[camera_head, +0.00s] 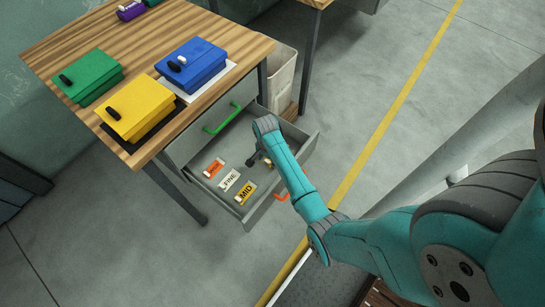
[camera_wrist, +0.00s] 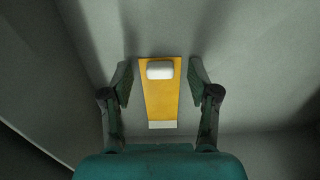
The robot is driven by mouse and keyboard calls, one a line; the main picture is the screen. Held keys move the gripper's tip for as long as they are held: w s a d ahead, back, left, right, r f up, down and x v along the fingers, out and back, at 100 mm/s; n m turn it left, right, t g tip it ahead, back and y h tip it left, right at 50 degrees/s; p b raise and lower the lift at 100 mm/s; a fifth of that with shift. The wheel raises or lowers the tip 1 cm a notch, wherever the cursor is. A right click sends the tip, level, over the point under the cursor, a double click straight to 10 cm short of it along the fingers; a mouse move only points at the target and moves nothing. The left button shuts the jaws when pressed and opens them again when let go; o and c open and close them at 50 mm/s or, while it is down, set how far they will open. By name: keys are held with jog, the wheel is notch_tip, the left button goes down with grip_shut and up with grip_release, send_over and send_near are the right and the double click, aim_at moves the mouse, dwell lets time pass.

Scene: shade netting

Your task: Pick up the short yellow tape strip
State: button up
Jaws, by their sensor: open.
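A short plain yellow strip (camera_wrist: 160,98) lies flat on a grey surface in the wrist view, with a white block across its far end and a pale band at its near end. My gripper (camera_wrist: 160,76) is open, one finger on each side of the strip, with gaps between. In the head view my gripper (camera_head: 259,158) points down into an open grey drawer (camera_head: 264,206). A yellow card marked MID (camera_head: 246,193) lies in the drawer; the wrist strip shows no lettering, and I cannot tell whether they are the same.
A white card marked FINE (camera_head: 229,181) and an orange card (camera_head: 213,168) lie in the drawer. The wooden table (camera_head: 60,40) above carries yellow (camera_head: 138,104), green (camera_head: 88,73) and blue (camera_head: 194,63) boxes. A pale bin (camera_head: 282,75) stands behind the drawer.

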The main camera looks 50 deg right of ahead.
jog(key=shift+f, duration=0.35)
jog(key=shift+c, duration=0.2)
jog(key=c, duration=0.8)
jog(key=shift+o, duration=0.2)
